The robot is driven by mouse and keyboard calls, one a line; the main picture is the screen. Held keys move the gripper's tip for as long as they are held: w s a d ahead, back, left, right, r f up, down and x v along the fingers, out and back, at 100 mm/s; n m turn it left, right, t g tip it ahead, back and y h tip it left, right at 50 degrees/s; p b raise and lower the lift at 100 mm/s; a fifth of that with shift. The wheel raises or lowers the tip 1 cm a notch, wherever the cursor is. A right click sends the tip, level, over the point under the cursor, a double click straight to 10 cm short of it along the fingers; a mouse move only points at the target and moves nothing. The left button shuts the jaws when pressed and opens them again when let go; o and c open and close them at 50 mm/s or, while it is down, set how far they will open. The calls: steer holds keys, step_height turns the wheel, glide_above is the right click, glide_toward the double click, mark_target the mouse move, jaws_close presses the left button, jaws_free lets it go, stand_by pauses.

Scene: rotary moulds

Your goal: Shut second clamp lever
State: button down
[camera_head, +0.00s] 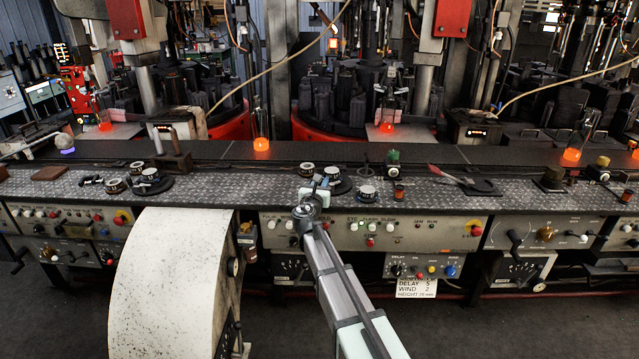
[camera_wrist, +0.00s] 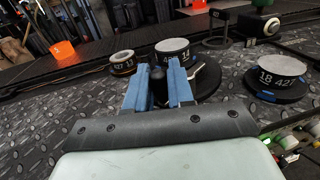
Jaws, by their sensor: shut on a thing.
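My gripper (camera_wrist: 158,80) reaches over the front edge of the patterned metal deck. Its blue fingers are closed around a dark upright handle (camera_wrist: 157,84), which looks like a clamp lever's grip. A small metal arm (camera_wrist: 197,73) shows just right of the fingers, beside a dark round base; its link to the handle is hidden. A numbered round piece (camera_wrist: 172,48) sits right behind the fingertips. In the head view my gripper (camera_head: 319,189) is among the numbered pieces, and the handle is too small to make out there.
Other numbered pieces stand left (camera_wrist: 122,62) and right (camera_wrist: 280,74) of my gripper. A glowing orange bottle (camera_head: 261,140) is on the dark belt behind. A control panel (camera_head: 370,232) with knobs lies below the deck edge. A pale curved chute (camera_head: 165,280) is at left.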

steer(key=shift+s+d+n+y, duration=0.2)
steer(key=shift+n+y, duration=0.4)
steer(key=shift+y, duration=0.35)
steer(key=shift+s+d+n+y, duration=0.15)
steer(key=shift+n+y, duration=0.45)
steer(key=shift+y, duration=0.35)
steer(key=shift+s+d+n+y, duration=0.15)
steer(key=shift+n+y, duration=0.55)
steer(key=shift+y, duration=0.4)
steer(key=c, duration=1.1)
jaws_free()
steer(key=shift+s, duration=0.1)
steer(key=s, duration=0.4)
steer(key=s+d, duration=0.1)
steer(key=s, duration=0.8)
steer(key=shift+s+d, duration=0.25)
steer(key=shift+d, duration=0.15)
